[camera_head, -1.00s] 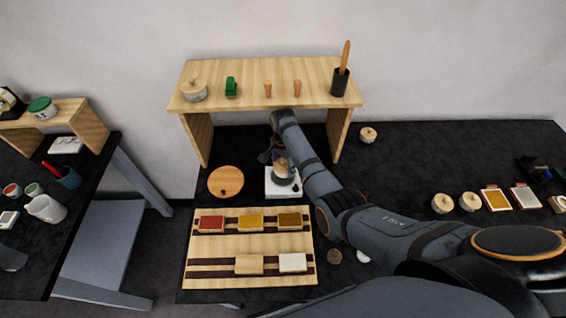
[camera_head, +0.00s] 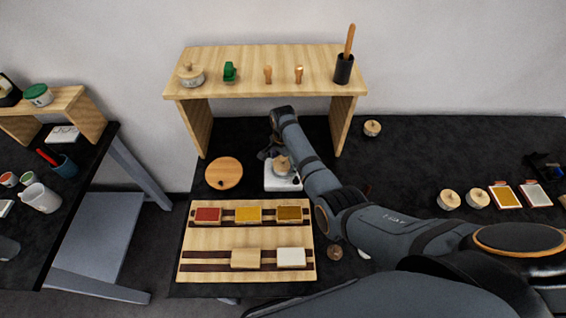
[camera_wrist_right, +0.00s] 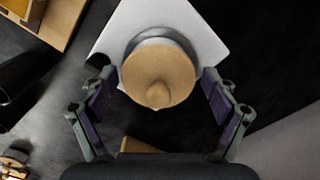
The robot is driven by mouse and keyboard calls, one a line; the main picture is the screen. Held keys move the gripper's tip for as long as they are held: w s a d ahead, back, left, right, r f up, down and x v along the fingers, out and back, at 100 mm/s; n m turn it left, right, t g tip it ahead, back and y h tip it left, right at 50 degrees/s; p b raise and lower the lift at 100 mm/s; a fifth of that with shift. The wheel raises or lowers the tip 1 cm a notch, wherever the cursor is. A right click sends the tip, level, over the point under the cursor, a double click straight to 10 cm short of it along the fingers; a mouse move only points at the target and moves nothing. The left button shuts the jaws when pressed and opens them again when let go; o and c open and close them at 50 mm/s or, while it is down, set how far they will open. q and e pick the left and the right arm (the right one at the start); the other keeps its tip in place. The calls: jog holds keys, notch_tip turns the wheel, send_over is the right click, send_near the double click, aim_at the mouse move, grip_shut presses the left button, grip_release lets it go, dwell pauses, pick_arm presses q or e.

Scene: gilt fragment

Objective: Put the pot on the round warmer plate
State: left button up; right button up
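The pot (camera_head: 282,165) has a round wooden lid with a knob. It stands over the white square base (camera_head: 283,185) of the warmer, left of the table's middle. The wrist view shows the lid (camera_wrist_right: 158,75) from above, with a dark round rim behind it over the white base (camera_wrist_right: 190,22). The pot hides most of the round plate. My right gripper (camera_wrist_right: 160,95) has its fingers spread on either side of the pot, with narrow gaps showing beside the lid. In the head view the right gripper (camera_head: 272,153) is partly hidden by its own arm. My left gripper is not in view.
A wooden disc (camera_head: 224,173) lies left of the warmer. A wooden board (camera_head: 215,245) with coloured blocks lies in front. A wooden shelf (camera_head: 250,85) behind bears a lidded jar (camera_head: 190,77) and a dark holder (camera_head: 343,70).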

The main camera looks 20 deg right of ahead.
jog(key=shift+r, duration=0.15)
jog(key=shift+r, duration=0.35)
notch_tip(320, 180, up, 12)
jog(key=shift+f+b, duration=0.25)
jog(key=shift+b, duration=0.65)
jog(key=shift+f, duration=0.1)
